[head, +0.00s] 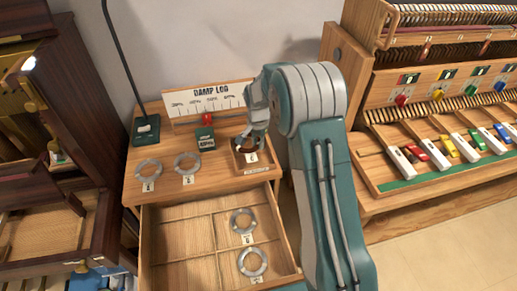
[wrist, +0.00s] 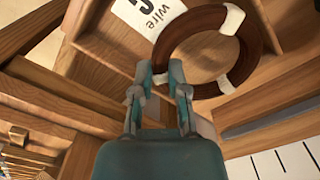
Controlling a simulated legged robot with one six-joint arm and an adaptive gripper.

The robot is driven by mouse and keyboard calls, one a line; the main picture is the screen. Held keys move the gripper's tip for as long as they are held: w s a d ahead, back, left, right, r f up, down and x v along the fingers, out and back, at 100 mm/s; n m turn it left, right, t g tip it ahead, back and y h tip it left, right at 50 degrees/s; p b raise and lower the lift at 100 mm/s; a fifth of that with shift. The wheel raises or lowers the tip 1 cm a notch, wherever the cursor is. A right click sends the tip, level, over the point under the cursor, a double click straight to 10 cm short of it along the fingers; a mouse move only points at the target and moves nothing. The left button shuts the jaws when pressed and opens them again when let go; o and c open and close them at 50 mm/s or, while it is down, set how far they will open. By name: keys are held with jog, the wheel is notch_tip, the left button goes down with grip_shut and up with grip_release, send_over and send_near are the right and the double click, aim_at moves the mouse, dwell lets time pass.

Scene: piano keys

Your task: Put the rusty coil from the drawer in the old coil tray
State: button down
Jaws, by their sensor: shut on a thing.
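The rusty coil (wrist: 197,22) is a dark brown ring with white ties and a white tag reading "wire" (wrist: 150,14). In the head view the coil (head: 243,146) shows as a dark ring beneath my gripper, partly hidden by it. My gripper (wrist: 161,72) is shut on the near left part of its rim in the wrist view. In the head view my gripper (head: 254,136) is over the old coil tray (head: 262,170), a small wooden tray at the desk's right. The coil is at this tray; I cannot tell whether it touches the floor.
The open drawer (head: 176,250) holds two grey coils (head: 243,221) (head: 252,262) in its right compartments. Two more grey coils (head: 148,168) (head: 187,162) lie on the desk. A small meter (head: 206,140) and the "DAMP LOG" board (head: 209,103) stand behind. A piano keyboard (head: 440,152) is at right.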

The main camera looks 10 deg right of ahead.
aim_at(261, 153)
notch_tip(261, 153, down, 3)
jog(key=shift+d+r, duration=0.1)
jog(key=shift+d, duration=0.05)
jog(key=shift+d+f, duration=0.2)
jog(key=shift+d, duration=0.3)
jog(key=c, duration=0.7)
grip_release()
jog(key=shift+a, duration=0.15)
jog(key=shift+o, duration=0.3)
jog(key=shift+a, duration=0.35)
